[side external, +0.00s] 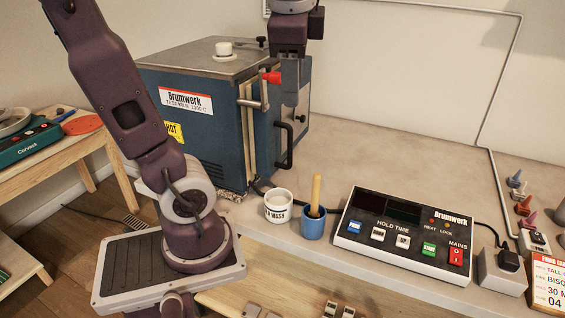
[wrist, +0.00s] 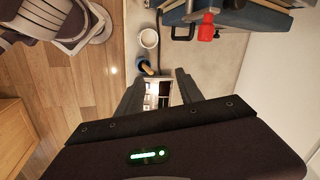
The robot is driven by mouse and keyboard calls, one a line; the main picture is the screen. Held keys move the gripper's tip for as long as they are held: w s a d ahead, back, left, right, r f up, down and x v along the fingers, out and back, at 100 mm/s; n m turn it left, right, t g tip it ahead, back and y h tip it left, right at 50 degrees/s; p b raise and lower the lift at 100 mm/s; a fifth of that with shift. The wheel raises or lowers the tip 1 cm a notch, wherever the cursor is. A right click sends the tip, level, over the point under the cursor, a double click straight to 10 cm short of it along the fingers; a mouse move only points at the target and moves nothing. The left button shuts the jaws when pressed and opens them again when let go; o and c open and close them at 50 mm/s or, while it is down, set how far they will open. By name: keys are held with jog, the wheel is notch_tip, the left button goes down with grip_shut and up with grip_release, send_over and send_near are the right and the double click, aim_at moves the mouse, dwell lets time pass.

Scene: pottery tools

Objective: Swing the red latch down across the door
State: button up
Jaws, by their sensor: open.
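The latch (side external: 272,77) has a red grip at the top of a short metal bar, standing upright near the upper edge of the blue kiln's door. Its red grip also shows in the wrist view (wrist: 207,30), at upper right. The door (side external: 263,140) is on the kiln's right side, with a black handle (side external: 287,145); it looks closed. My gripper (side external: 291,100) hangs fingers-down just right of the red grip in the side view. In the wrist view its fingers (wrist: 158,85) are spread with nothing between them, and the latch is beyond them, apart.
The kiln (side external: 205,125) has a white knob (side external: 224,48) on top. A white cup (side external: 278,208) and a blue pot (side external: 313,225) with a wooden-handled tool stand in front. A controller box (side external: 404,230) sits to their right. The counter behind it is clear.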

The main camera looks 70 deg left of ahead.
jog(key=s+d+f+n+t+h, duration=0.3)
jog(key=s+d+f+n, duration=0.2)
jog(key=d+f, duration=0.4)
jog(key=shift+s+d+n+t+h, duration=0.15)
jog(key=shift+d+n+t+h, duration=0.15)
jog(key=shift+d+t, duration=0.1)
jog(key=shift+f, duration=0.2)
jog(key=shift+c, duration=0.2)
jog(key=a+r+m+y, duration=0.1)
jog(key=a+r+m, duration=0.1)
jog(key=r, duration=0.1)
jog(key=a+r+m+y, duration=0.1)
jog(key=a+r+m, duration=0.1)
jog(key=r, duration=0.1)
jog(key=s+a+r+m+y, duration=0.1)
jog(key=a+r+m+y, duration=0.1)
jog(key=r, duration=0.1)
jog(key=shift+r+t, duration=0.25)
jog(key=shift+t, duration=0.05)
grip_shut()
jog(key=s+a+r+m+y, duration=0.2)
jog(key=s+a+r, duration=0.1)
jog(key=r, duration=0.3)
jog(key=w+a+f, duration=0.7)
jog(key=a, duration=0.1)
jog(key=shift+w+a+y, duration=0.25)
jog(key=shift+a+y, duration=0.05)
jog(key=shift+a, duration=0.1)
